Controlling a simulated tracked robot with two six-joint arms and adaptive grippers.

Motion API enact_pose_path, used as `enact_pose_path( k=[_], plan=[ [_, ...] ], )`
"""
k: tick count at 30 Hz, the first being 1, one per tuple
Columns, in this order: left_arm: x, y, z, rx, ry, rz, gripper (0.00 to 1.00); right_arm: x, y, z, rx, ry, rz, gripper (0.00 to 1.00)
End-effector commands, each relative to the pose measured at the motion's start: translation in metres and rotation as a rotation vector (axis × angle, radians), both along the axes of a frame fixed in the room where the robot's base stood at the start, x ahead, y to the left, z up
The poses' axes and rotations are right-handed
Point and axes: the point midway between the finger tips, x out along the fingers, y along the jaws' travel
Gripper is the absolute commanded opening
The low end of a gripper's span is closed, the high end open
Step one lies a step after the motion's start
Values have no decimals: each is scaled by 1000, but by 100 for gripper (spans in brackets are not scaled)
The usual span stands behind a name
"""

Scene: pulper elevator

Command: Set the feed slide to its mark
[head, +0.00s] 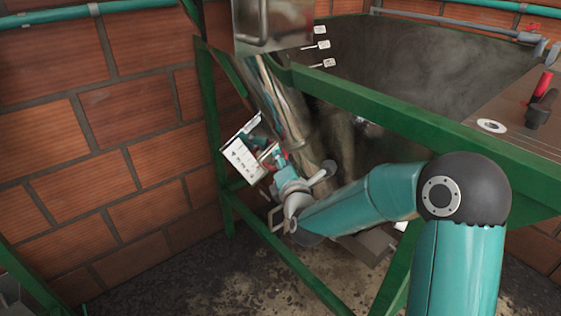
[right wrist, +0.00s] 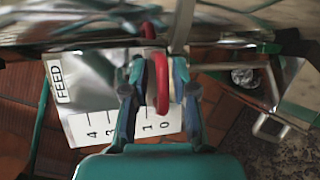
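The feed scale plate (head: 243,160) is a white plate with marks, left of centre in the head view. In the right wrist view it shows a FEED label (right wrist: 58,80) and a number scale (right wrist: 88,128) with 4, 3, 1 and 0 readable. A red loop handle (right wrist: 160,75) stands upright in front of the plate. My right gripper (right wrist: 159,85) has a finger on each side of the red handle, apparently closed on it, near the low-number end. In the head view my right gripper (head: 268,158) is small beside the plate. My left gripper is out of view.
A green frame (head: 330,90) surrounds the machine's dark tank (head: 420,60), with a beam above my right arm. A brick wall (head: 100,140) is at left. A panel at right carries a red-handled lever (head: 542,90). A metal handle (right wrist: 268,128) lies right of my gripper.

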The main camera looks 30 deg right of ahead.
Motion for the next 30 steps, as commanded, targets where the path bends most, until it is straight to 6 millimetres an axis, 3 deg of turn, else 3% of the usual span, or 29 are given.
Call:
enact_pose_path(
  k=[13, 24, 30],
  plan=[
    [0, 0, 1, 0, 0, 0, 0, -6, 2, 1, -1, -2, 0, 37],
    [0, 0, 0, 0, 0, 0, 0, -56, 23, -1, 0, 0, 1, 37],
    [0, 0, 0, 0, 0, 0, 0, -69, 27, -1, 0, 0, 0, 37]
  ],
)
